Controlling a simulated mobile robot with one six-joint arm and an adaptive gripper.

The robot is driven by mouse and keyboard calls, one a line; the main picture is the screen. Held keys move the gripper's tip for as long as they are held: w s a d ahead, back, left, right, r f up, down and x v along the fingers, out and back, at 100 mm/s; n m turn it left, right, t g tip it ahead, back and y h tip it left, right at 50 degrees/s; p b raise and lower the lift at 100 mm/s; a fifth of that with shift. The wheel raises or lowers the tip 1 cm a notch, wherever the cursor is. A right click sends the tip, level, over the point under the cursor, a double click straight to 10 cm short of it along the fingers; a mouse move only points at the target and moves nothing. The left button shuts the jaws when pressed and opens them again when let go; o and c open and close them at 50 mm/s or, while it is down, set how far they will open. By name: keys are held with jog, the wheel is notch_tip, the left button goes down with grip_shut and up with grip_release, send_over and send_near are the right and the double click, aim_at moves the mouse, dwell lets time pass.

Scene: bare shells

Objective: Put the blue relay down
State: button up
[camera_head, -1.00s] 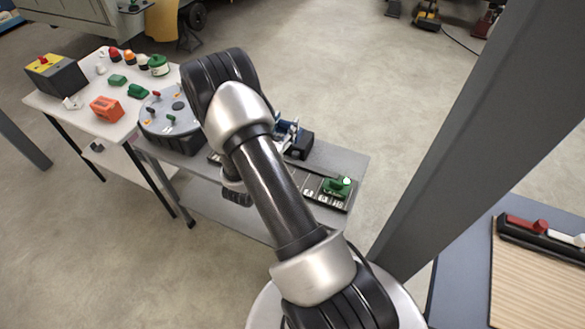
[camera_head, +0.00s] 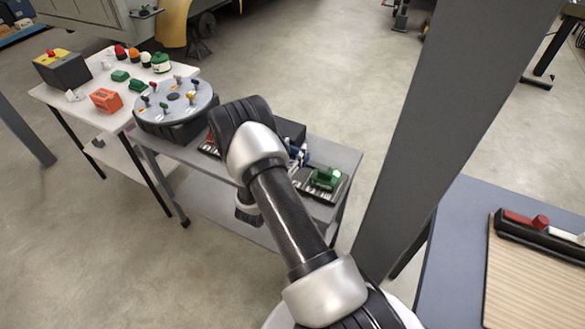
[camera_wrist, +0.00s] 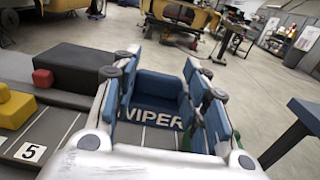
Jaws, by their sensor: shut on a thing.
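The blue relay (camera_wrist: 158,88), a blue block with a face lettered WIPER, sits between the fingers of my gripper (camera_wrist: 165,100) in the wrist view. My gripper is shut on it, with blue pads on both sides. In the head view my arm hides most of the gripper; a bit of blue and metal (camera_head: 298,153) shows past my wrist. The relay is over or at a dark rack with marked slots (camera_head: 338,192); I cannot tell whether it touches the rack. A label 5 (camera_wrist: 30,152) is at the left in the wrist view.
A green relay (camera_head: 325,178) stands at the rack's right end. A round grey turntable (camera_head: 176,100) and white table (camera_head: 75,98) lie left. A grey post (camera_head: 440,130) rises at right.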

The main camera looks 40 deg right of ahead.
jog(key=shift+f+b, duration=0.75)
jog(key=shift+f, duration=2.25)
jog(key=shift+f, duration=0.1)
jog(key=shift+f, duration=0.15)
jog(key=o, duration=1.1)
